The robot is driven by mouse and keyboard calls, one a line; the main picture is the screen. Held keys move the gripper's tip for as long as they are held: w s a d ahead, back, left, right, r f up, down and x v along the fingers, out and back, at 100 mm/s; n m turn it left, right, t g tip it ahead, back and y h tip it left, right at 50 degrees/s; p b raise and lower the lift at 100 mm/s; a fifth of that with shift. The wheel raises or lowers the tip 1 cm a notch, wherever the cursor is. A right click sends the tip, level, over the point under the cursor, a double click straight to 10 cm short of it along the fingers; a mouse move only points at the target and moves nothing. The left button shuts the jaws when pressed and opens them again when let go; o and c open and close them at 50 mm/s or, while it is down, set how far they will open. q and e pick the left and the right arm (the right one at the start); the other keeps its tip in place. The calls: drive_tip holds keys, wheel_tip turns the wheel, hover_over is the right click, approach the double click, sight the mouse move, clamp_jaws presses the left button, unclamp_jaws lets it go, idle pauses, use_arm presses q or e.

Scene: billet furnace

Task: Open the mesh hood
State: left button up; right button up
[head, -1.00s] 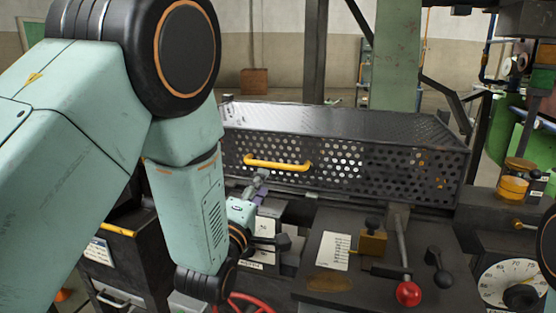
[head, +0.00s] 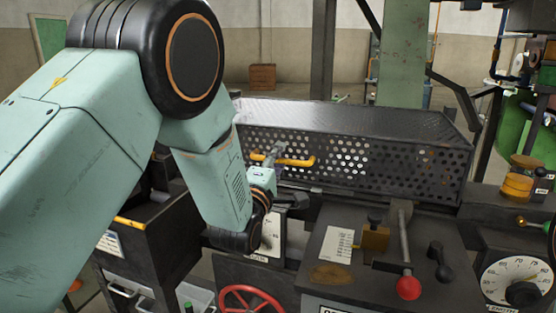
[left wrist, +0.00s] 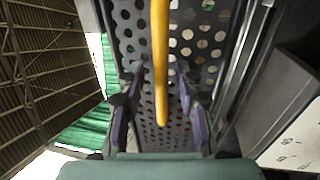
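The mesh hood (head: 385,170) is a long dark perforated box cover, closed over the machine bed. Its yellow bar handle (head: 299,162) is on the front face, left of the middle. My left gripper (head: 270,158) is at the left end of the handle. In the left wrist view the left gripper (left wrist: 158,100) is open, with one finger on each side of the yellow handle (left wrist: 160,60). Gaps show between the bar and both fingers. The hood's perforated face (left wrist: 195,40) lies behind the handle. My right gripper is not in view.
Below the hood, a console holds a lever with a red knob (head: 408,288) and a black lever (head: 439,262). A red handwheel (head: 250,299) is at the lower front. A dial (head: 517,280) is at right. A green post (head: 403,50) rises behind the hood.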

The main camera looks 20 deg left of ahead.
use_arm(q)
drive_tip(key=shift+w+a+f, duration=0.15)
drive_tip(key=shift+a, duration=0.05)
drive_tip(key=shift+d, duration=0.2)
drive_tip(key=c, duration=0.6)
drive_tip(key=shift+a, duration=0.1)
clamp_jaws()
